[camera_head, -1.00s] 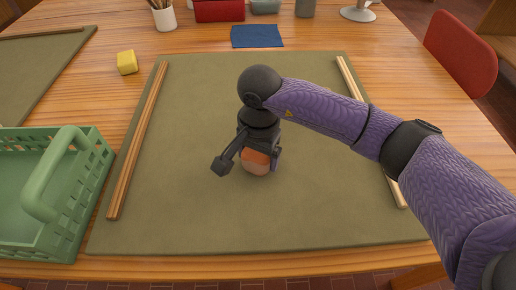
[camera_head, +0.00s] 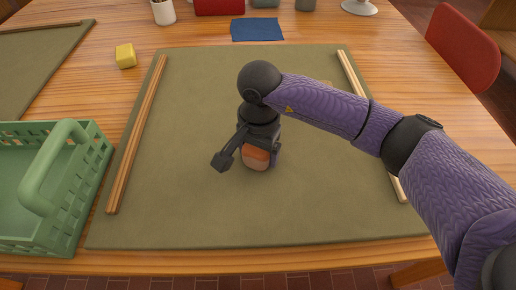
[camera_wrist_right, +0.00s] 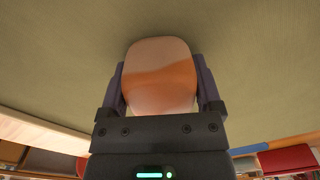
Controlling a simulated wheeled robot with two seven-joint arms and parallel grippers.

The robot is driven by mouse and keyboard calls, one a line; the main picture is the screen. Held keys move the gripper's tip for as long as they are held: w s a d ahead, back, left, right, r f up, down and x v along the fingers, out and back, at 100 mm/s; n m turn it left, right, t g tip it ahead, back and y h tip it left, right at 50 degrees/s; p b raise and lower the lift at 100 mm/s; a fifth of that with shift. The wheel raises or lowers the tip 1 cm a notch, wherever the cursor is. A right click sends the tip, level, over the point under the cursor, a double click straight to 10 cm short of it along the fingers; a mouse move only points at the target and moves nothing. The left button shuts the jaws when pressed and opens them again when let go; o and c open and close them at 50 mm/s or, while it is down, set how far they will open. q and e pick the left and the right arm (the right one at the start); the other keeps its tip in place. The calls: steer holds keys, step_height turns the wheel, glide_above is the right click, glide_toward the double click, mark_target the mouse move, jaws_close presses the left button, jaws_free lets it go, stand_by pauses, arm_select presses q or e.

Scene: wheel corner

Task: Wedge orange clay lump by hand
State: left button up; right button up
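The orange clay lump (camera_head: 256,157) is a rounded block, part orange and part paler. It is at the middle of the olive-green mat (camera_head: 330,215). My right gripper (camera_head: 250,158) points down over it, with a finger on each side. In the right wrist view the lump (camera_wrist_right: 160,78) fills the space between the two fingers (camera_wrist_right: 160,85), which look closed against its sides. I cannot tell whether the lump rests on the mat or is just above it. My left gripper is not in view.
Wooden strips lie along the mat's left (camera_head: 138,130) and right (camera_head: 352,75) sides. A green basket (camera_head: 85,190) stands at left, a yellow block (camera_head: 125,56) behind it. A blue cloth (camera_head: 257,29) and a white cup (camera_head: 163,12) are at the back. The mat's front is clear.

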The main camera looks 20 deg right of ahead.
steer(key=shift+o, duration=1.1)
step_height(320, 180, up, 10)
steer(key=p, duration=0.3)
steer(key=shift+f+p, duration=0.25)
steer(key=shift+p, duration=0.1)
steer(key=shift+r, duration=0.6)
arm_select(q)
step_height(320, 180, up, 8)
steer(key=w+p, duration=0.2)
steer(key=p, duration=0.2)
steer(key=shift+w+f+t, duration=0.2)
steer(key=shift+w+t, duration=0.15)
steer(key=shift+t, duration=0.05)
arm_select(e)
step_height(320, 180, up, 6)
